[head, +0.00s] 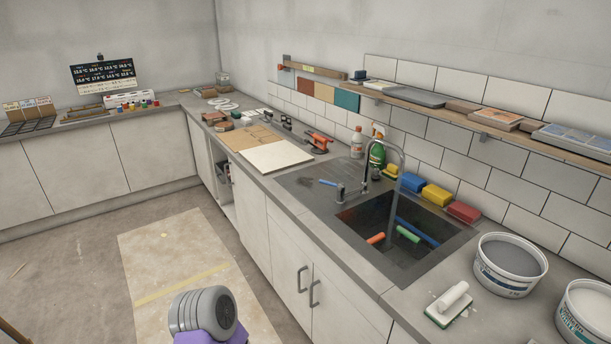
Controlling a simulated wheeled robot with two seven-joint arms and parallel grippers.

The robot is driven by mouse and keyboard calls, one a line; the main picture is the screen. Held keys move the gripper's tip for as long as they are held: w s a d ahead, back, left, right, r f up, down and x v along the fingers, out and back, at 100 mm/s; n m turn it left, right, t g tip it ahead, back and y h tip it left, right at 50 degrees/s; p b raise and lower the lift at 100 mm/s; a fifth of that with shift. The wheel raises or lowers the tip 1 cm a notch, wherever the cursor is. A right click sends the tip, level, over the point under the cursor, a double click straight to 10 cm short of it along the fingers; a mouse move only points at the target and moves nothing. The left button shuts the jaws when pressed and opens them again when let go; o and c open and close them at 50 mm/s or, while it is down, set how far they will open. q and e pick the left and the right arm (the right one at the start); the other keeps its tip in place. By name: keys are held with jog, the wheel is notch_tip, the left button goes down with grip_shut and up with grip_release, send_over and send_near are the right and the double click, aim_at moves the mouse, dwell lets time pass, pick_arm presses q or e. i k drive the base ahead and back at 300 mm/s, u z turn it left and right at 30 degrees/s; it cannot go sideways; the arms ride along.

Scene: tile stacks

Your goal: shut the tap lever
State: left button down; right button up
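The tap (386,141) stands at the back edge of the sink, a grey metal arch with its spout over the basin. A short lever-like metal part (352,188) sticks out low at the left of the tap. It is too small to tell its exact position. A thin pale streak below the spout looks like running water. The sink (355,214) is a dark basin in the grey counter. Neither of my grippers is in view; only a rounded grey and purple part of my own body shows at the bottom.
Orange, green and blue rods lie in the sink. Blue, yellow and red sponges (437,194) and a green bottle (377,152) stand behind it. White buckets (510,266) and a float (448,304) stand right; a pale board (275,155) lies left.

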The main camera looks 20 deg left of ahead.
aim_at(341, 187)
jog(key=u, duration=1.85)
jog(key=i, duration=2.65)
jog(key=z, duration=1.95)
